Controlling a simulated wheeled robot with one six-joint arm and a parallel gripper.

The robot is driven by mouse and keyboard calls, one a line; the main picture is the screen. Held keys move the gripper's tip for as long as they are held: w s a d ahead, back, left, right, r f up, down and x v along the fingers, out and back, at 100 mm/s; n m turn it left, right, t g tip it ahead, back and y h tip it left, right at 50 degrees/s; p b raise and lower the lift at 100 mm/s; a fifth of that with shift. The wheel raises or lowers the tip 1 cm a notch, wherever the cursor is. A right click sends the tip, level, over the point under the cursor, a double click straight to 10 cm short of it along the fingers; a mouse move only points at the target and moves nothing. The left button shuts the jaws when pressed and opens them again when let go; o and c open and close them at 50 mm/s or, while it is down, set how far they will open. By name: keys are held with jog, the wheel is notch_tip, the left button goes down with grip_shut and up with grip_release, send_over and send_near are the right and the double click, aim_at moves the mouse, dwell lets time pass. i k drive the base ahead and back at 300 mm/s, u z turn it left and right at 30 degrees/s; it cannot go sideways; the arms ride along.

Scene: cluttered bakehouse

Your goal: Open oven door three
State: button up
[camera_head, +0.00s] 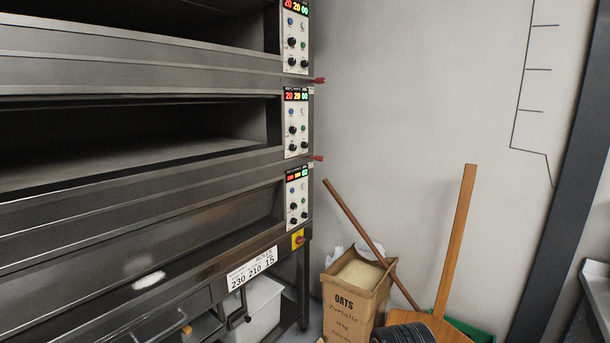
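A dark steel deck oven (150,78) fills the left side of the view, with three decks stacked. The top deck and the middle deck (130,140) show dark open chambers. The lowest deck's front (150,240) looks like a closed, sloping dark panel with a pale smear on it. No door number is readable, so I cannot tell from markings which is three. Each deck has a control panel at its right, the lowest one (298,196) with a lit display. My gripper is not in view.
A label card (252,268) reads 230 210 15 below the lowest deck.

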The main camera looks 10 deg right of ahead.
aim_at(29, 296)
jog(key=u, duration=1)
jog(key=k, duration=0.35)
jog(key=u, duration=1.95)
jog(key=i, duration=1.25)
jog(key=u, duration=0.9)
jog(key=i, duration=0.3)
jog(key=u, duration=0.05)
